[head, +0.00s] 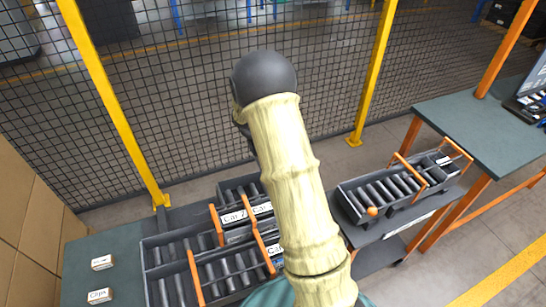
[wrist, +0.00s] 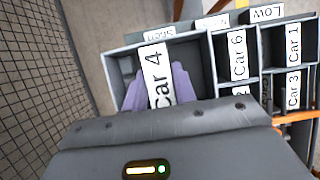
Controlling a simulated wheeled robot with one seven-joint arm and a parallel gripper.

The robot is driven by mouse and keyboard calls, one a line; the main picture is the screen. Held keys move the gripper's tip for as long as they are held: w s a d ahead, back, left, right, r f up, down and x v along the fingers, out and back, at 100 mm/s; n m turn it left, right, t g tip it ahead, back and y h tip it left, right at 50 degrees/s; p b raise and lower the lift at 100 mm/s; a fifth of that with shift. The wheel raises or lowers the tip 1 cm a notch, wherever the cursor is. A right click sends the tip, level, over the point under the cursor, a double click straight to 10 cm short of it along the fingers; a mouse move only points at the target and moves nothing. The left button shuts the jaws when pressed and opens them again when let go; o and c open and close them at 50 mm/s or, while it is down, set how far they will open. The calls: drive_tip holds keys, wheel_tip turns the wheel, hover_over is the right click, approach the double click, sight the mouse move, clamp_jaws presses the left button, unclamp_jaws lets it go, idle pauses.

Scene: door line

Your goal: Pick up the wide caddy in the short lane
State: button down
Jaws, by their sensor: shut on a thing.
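In the wrist view a wide grey caddy (wrist: 118,78) with a white "Car 4" label (wrist: 157,78) lies straight ahead of my gripper (wrist: 170,125). In the head view my pale arm covers the gripper and part of the left rack (head: 150,292), where roller lanes with orange bars and "Car" labels (head: 236,216) show.
Narrower compartments labelled "Car 6" (wrist: 237,55) and "Car 1" (wrist: 293,45) stand close on the right. A roller rack (head: 390,190) stands right of my arm, beside a green-topped table (head: 480,125). A mesh fence (head: 190,100) with yellow posts runs behind. Cardboard boxes (head: 30,220) are at left.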

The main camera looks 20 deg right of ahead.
drive_tip(key=shift+r+p, duration=1.35)
drive_tip(key=shift+r, duration=0.4)
drive_tip(key=shift+f, duration=0.15)
